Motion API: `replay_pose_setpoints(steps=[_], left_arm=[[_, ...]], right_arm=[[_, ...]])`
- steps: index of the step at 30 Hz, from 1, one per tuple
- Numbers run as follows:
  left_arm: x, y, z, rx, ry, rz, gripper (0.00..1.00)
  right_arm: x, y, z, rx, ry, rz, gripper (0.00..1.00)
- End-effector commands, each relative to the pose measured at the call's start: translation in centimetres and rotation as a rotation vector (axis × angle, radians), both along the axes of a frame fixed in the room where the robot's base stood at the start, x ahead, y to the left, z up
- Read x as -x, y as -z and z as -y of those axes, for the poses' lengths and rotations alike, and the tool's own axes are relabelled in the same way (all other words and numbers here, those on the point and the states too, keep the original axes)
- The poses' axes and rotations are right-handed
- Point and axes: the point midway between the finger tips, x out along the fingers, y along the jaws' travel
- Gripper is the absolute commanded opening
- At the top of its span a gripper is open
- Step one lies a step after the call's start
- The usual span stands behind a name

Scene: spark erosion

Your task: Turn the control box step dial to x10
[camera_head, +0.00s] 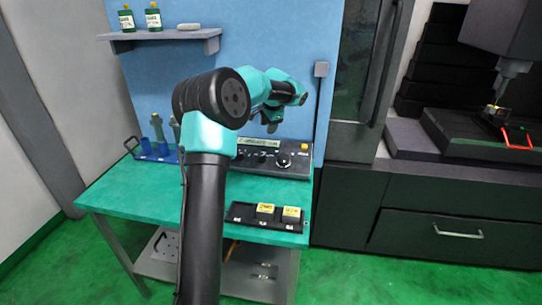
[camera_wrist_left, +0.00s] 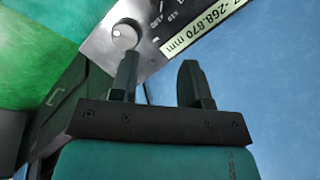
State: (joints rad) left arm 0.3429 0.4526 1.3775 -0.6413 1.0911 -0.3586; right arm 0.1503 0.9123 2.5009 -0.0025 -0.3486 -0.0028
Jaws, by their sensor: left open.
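The control box (camera_head: 268,168) is a dark box on the green table, with a lit readout (camera_head: 258,143) along its back edge and several knobs. A round knob with a pale top, likely the step dial (camera_head: 283,160), sits right of the middle. In the left wrist view a pale round dial (camera_wrist_left: 124,36) shows near the left fingertip, with small upside-down markings beside it that are hard to read. My left gripper (camera_head: 270,124) is above the back of the box. Its two dark fingers (camera_wrist_left: 157,75) are apart and empty. My right gripper is out of view.
A black tray (camera_head: 238,221) with yellow-labelled blocks lies at the table's front. A blue holder (camera_head: 160,155) with tools stands left. A yellow button (camera_head: 305,147) is at the box's back right corner. A shelf (camera_head: 170,36) with bottles hangs above. A dark machine (camera_head: 455,190) stands right.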

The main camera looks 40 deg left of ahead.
Motion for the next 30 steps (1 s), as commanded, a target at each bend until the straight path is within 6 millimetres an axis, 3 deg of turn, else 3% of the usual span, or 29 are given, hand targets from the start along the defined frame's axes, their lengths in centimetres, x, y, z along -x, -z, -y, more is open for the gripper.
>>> replay_pose_setpoints(steps=[11, 16, 30], left_arm=[[0.2, -0.1, -0.3, -0.002, -0.007, -0.002, 0.43], [0.2, 0.8, -0.6, -0.002, -0.007, -0.004, 0.43], [-0.3, 7.8, -2.6, 0.000, -0.006, -0.004, 0.43]], right_arm=[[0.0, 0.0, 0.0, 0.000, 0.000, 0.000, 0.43], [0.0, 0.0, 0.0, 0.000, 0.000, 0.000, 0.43], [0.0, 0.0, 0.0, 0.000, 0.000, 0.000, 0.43]])
